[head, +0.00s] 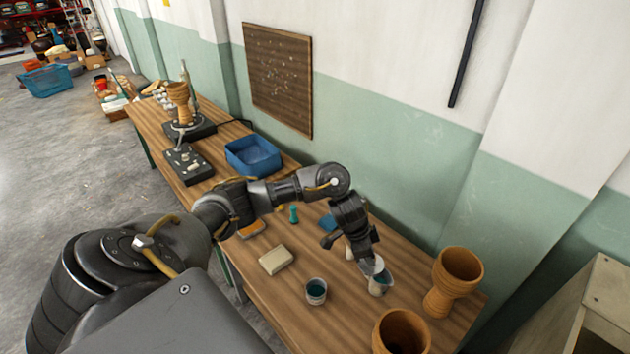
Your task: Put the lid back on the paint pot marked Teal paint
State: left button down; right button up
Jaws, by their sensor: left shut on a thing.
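A small open pot (316,293) with dark teal paint inside stands on the wooden table, in front and to the left of my left gripper. A second small pot (388,279) with a bluish inside stands close to the gripper and is partly hidden by it. Any markings on the pots are too small to read. My left gripper (366,266) points down over the table and is shut on a small pale, thin thing, which looks like a lid; the fingers hide part of it. I cannot tell whether it touches the second pot. My right gripper is out of view.
Goblet-shaped wooden drum shells stand at the right (457,278) and front (402,333) of the table (290,316). A beige block (276,260), a small teal item (293,213) and a blue bin (253,156) lie to the left. The wall runs along the back.

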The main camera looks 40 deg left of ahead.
pick_arm(q)
jog(key=s+a+f+n+p, duration=0.2)
jog(key=s+a+f, duration=0.6)
jog(key=a+f, duration=0.3)
jog(key=shift+a+y, duration=0.3)
jog(key=shift+a, duration=0.6)
notch_tip(320, 180, down, 6)
jog(key=b, duration=0.6)
jog(key=shift+s+a+f, duration=0.1)
jog(key=shift+s+f, duration=0.1)
jog(key=shift+s, duration=0.1)
jog(key=shift+p, duration=0.4)
jog(key=shift+f, duration=0.15)
dwell(0.9)
